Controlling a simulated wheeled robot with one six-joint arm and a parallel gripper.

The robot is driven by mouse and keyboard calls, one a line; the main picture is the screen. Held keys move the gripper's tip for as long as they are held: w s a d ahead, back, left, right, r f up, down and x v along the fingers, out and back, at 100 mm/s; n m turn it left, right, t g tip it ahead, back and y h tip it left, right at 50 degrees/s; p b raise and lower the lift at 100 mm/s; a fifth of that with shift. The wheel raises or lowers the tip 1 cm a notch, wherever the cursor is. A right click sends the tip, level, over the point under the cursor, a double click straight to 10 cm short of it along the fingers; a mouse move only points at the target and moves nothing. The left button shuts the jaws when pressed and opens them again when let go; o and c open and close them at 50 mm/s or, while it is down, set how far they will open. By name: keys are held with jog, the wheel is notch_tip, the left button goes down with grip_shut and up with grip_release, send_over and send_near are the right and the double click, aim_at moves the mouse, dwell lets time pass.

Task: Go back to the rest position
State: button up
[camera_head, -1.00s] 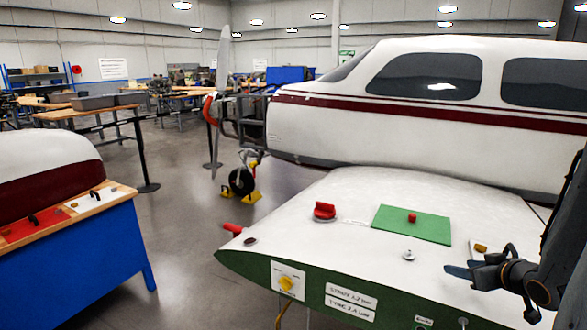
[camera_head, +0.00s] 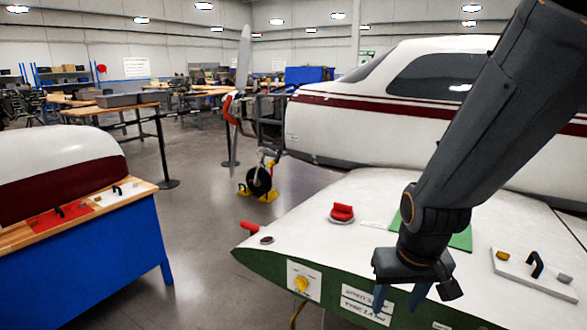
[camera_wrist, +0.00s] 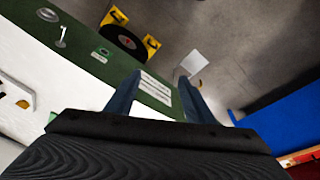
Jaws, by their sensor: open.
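My gripper (camera_head: 402,296) hangs in front of the wing's green leading edge in the head view, with its fingers pointing down. In the wrist view its two fingers (camera_wrist: 160,98) stand apart with nothing between them. The aircraft wing (camera_head: 330,255) lies behind and under my arm. My arm covers part of the green mat (camera_head: 461,238) on the wing.
A red cap (camera_head: 342,213) and a white plate with a black handle (camera_head: 535,272) sit on the wing. A blue bench (camera_head: 95,250) with red and white panels stands at left. Grey floor (camera_head: 205,215) lies open between bench and wing.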

notch_tip(320, 180, down, 8)
jog(key=a+g+b, duration=0.1)
jog(key=b, duration=0.6)
jog(key=shift+s+f, duration=0.25)
jog(key=shift+s, duration=0.15)
